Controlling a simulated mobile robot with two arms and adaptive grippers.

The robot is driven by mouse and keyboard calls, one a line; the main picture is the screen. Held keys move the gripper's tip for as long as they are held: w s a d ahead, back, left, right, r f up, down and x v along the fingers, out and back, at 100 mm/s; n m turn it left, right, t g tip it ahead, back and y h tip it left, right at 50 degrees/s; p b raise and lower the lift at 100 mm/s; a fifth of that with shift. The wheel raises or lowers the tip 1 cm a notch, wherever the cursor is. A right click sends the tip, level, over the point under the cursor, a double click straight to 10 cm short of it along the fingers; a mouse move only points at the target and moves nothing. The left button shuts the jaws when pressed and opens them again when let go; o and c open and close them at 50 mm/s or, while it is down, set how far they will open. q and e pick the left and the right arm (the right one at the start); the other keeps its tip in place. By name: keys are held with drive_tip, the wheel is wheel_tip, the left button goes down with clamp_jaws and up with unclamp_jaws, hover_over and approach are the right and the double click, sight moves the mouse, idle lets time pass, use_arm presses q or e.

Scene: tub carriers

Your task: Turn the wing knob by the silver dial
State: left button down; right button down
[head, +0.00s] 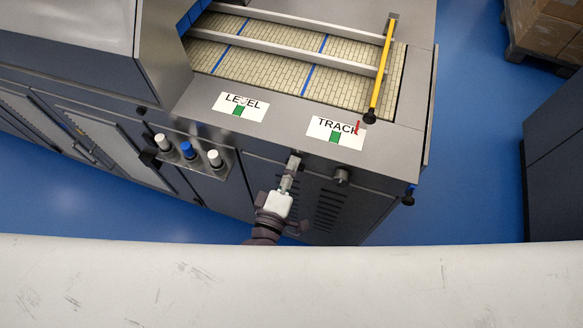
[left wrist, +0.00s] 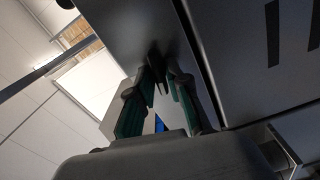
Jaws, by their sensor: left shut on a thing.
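My left gripper (head: 288,178) reaches up to the front face of the grey machine, below the LEVEL label (head: 240,106). In the left wrist view, its two green-padded fingers (left wrist: 157,92) close in on a dark wing-like knob (left wrist: 157,70) at the panel. The fingers are shut on this knob, and in the head view they largely hide it. A silver round piece (head: 342,176), perhaps the dial, sticks out of the same face to the right, below the TRACK label (head: 335,132). The gripper is apart from it. My right gripper is not in view.
Two white buttons and a blue one (head: 187,150) sit on a panel left of the gripper. A yellow bar (head: 381,72) crosses the belt above. A small black knob (head: 408,196) is at the right corner. A scuffed white surface (head: 300,285) fills the bottom.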

use_arm(q)
drive_tip(key=shift+f+n+b, duration=0.15)
drive_tip(key=shift+n+b, duration=0.2)
drive_tip(key=shift+n, duration=0.75)
drive_tip(key=c, duration=1.2)
unclamp_jaws()
drive_tip(key=v, duration=1.2)
